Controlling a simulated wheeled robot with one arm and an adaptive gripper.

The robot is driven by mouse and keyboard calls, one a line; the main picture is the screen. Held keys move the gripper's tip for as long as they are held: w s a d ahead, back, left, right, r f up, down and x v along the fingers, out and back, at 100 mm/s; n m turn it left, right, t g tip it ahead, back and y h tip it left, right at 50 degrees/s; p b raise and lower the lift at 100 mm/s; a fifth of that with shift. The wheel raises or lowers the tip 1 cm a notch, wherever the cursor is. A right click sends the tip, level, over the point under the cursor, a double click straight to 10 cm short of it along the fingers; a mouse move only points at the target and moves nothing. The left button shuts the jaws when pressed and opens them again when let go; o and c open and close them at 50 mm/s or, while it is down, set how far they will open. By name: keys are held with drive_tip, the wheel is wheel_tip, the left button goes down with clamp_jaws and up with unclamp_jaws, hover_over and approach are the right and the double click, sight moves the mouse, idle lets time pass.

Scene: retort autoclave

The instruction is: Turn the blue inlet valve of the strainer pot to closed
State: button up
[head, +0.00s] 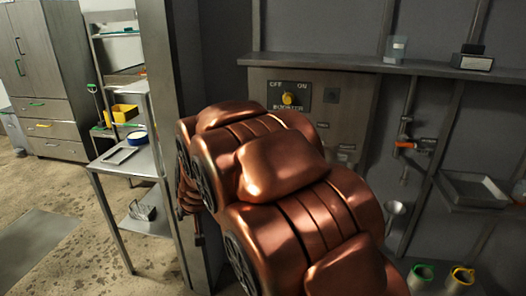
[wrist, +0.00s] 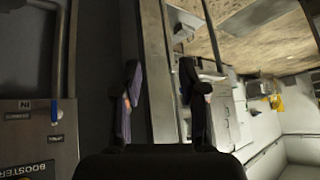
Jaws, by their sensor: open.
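The blue valve handle (wrist: 54,110) shows small at the left of the wrist view, upright on a grey panel beside a pale label. I cannot make out how far it is turned. It does not show in the head view, where my copper-coloured arm covers much of the panel. My gripper (wrist: 160,68) is open in the wrist view, with its two dark fingers apart and nothing seen held. It is apart from the blue handle, which lies to the left of the fingers. The gripper is hidden in the head view.
A booster switch plate (head: 289,97) with a yellow knob sits above my arm. An orange-handled valve (head: 410,145) is on a pipe to the right, beside a metal tray (head: 472,190). A shelf (head: 385,66) runs overhead. A steel table (head: 132,160) stands left; floor there is open.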

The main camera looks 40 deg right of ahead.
drive_tip(key=shift+w+d+f+m+t+h+b, duration=0.15)
drive_tip(key=shift+w+d+m+t+h, duration=1)
drive_tip(key=shift+d, duration=5.7)
drive_tip(key=shift+w+d+r+m+g+h+b, duration=0.2)
drive_tip(key=shift+w+d+m+h, duration=0.9)
drive_tip(key=shift+w+d+h, duration=4.05)
drive_tip(key=shift+w+d+f+m+t+h+b, duration=0.25)
drive_tip(key=shift+w+d+m+t, duration=0.6)
drive_tip(key=shift+d, duration=7.7)
drive_tip(key=shift+w+m, duration=0.1)
drive_tip(key=shift+m, duration=0.2)
drive_tip(key=shift+r, duration=0.1)
clamp_jaws()
